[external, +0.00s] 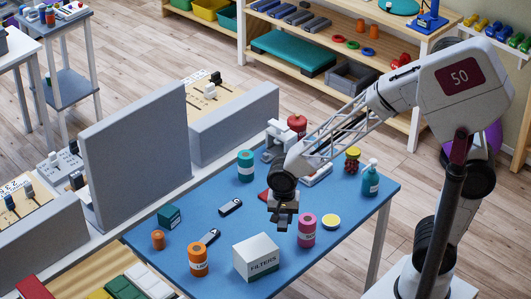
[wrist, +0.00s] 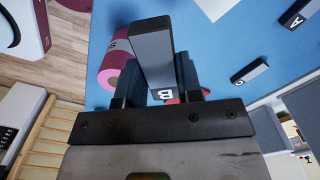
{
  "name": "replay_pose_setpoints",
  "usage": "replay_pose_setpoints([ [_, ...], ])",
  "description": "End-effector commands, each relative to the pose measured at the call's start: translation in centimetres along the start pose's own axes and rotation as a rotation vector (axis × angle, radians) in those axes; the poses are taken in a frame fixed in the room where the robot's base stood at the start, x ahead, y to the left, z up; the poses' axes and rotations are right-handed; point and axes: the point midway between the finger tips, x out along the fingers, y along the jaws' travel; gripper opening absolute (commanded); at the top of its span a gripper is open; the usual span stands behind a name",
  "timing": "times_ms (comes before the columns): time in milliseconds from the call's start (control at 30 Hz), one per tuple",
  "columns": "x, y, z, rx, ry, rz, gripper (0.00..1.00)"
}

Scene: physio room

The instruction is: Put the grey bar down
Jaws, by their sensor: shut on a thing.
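My gripper (external: 283,208) is shut on a grey bar (wrist: 152,58) with a black end marked B. In the wrist view the bar sits between the two dark fingers (wrist: 157,80). In the external view it is mostly hidden by the gripper, which hangs over the middle of the blue table (external: 345,205). Two other grey bars with black ends lie on the table to the gripper's left: one (external: 231,207) nearer, one (external: 210,236) farther. The wrist view shows bars marked A (wrist: 298,14) and C (wrist: 252,73).
A pink roll (external: 307,232) stands close to the gripper's right, with a yellow-topped tub (external: 331,222) beyond. A white FILTERS box (external: 256,257) and orange roll (external: 198,260) stand in front. A teal roll (external: 245,166) and pump bottle (external: 371,179) stand farther back.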

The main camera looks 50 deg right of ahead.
Motion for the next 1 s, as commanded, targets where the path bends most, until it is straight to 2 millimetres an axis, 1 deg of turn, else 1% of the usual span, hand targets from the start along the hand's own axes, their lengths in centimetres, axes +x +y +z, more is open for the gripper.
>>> replay_pose_setpoints([
  [33,-0.2,0.6,0.8,-0.063,0.000,-0.001,0.10],
  [300,-1.2,3.8,4.4,-0.434,0.000,0.000,0.10],
  [500,-1.7,6.1,6.5,-0.685,0.000,-0.001,0.10],
  [600,-1.8,7.0,7.3,-0.781,0.000,0.000,0.10],
  [800,-2.0,8.0,8.1,-0.892,0.000,0.000,0.10],
  [1000,-2.0,8.3,8.2,-0.916,-0.001,0.001,0.10],
])
